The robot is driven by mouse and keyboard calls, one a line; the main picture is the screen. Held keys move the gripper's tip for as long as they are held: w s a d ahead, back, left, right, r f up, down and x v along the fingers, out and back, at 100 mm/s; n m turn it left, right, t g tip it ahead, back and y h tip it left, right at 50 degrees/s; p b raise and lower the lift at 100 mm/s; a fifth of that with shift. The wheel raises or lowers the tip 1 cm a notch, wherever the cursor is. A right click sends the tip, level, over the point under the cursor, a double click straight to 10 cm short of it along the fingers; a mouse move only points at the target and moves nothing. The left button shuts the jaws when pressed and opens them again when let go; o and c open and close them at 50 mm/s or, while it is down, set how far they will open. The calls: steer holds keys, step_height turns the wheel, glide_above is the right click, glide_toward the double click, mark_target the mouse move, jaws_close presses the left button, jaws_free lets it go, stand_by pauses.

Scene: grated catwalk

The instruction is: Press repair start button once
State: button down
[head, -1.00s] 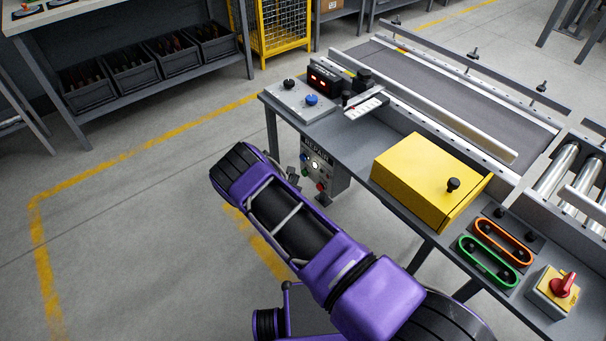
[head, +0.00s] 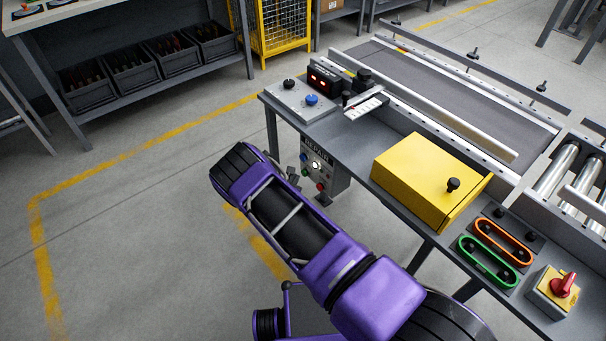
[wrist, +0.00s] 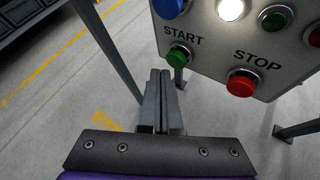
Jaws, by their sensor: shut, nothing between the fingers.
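The grey repair control panel (head: 341,178) hangs under the near left end of the bench. In the wrist view, its green START button (wrist: 178,57) sits under the START label, at the panel's lower left. The red STOP button (wrist: 241,84) is to its right. My gripper (wrist: 160,73) is shut and empty, with its fingertips just left of and slightly below the START button in the picture. I cannot tell how far the tips are from the button in depth. In the head view, my gripper (head: 291,174) shows small beside the panel's left edge, partly hidden by my arm.
A lit white lamp (wrist: 231,9), a blue button (wrist: 168,6) and a dark green button (wrist: 274,18) sit above START and STOP. The bench carries a yellow box (head: 425,180). A bench leg (wrist: 108,50) stands left of my fingers. The floor to the left is clear.

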steer(key=shift+d, duration=0.1)
steer(key=shift+w+d, duration=0.25)
steer(key=shift+w+d, duration=0.45)
steer(key=shift+d, duration=0.25)
stand_by(1.2)
steer(key=shift+a, duration=0.15)
steer(key=shift+s+a, duration=0.7)
steer(key=shift+a, duration=0.2)
steer(key=s+a, duration=0.2)
steer(key=a, duration=0.2)
steer(key=shift+s+a, duration=0.1)
steer(key=shift+s, duration=0.3)
stand_by(0.6)
